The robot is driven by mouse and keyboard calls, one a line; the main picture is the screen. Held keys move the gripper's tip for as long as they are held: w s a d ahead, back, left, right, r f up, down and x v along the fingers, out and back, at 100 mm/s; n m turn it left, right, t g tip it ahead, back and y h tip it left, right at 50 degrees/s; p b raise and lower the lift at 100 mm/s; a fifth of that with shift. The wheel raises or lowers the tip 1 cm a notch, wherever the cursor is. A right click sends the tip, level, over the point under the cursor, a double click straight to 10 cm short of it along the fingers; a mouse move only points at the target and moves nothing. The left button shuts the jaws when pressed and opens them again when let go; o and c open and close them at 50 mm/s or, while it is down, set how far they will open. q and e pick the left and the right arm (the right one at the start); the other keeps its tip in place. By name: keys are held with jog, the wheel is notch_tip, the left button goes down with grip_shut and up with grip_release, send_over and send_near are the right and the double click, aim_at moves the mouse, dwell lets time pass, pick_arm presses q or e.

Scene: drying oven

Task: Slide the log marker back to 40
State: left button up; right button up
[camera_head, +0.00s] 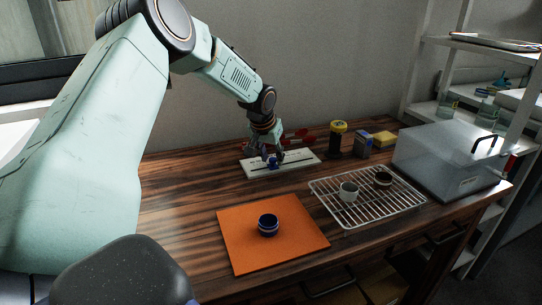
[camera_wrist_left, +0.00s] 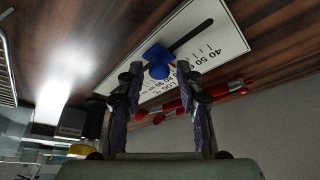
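The log marker is a blue knob (camera_wrist_left: 157,62) on a white scale board (camera_head: 308,158) at the back of the wooden table. In the left wrist view the board (camera_wrist_left: 228,40) shows a dark slot and printed numbers, with 40 at the right end. The knob stands well away from 40, toward the 100 end. My left gripper (camera_wrist_left: 159,70) is down at the board with its fingertips on either side of the knob. Small gaps seem to show between fingers and knob, so it looks open around it. It partly hides the knob in the head view (camera_head: 272,162). My right gripper is not in view.
Red-handled tools (camera_head: 301,136) lie behind the board. A dark jar with a yellow lid (camera_head: 337,140) stands to its right.

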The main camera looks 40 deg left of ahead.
pick_arm(q)
jog(key=shift+s+d+r, duration=0.1)
jog(key=shift+s+r, duration=0.05)
jog(key=shift+r, duration=0.15)
jog(key=c, duration=0.3)
jog(key=shift+f, duration=0.15)
grip_shut()
jog(key=s+p, duration=0.1)
jog(key=p, duration=0.1)
jog(key=s+a+p, duration=0.1)
jog(key=p, duration=0.1)
jog(key=s+p, duration=0.1)
jog(key=p, duration=0.1)
jog(key=shift+s+a+r+p, duration=0.2)
jog(key=shift+s+a+p, duration=0.05)
jog(key=shift+a+p, duration=0.15)
jog(key=shift+s+a+p, duration=0.3)
jog(key=shift+s+p, duration=0.25)
jog(key=shift+p, duration=0.4)
jog(key=shift+f, duration=0.2)
jog(key=shift+s, duration=0.1)
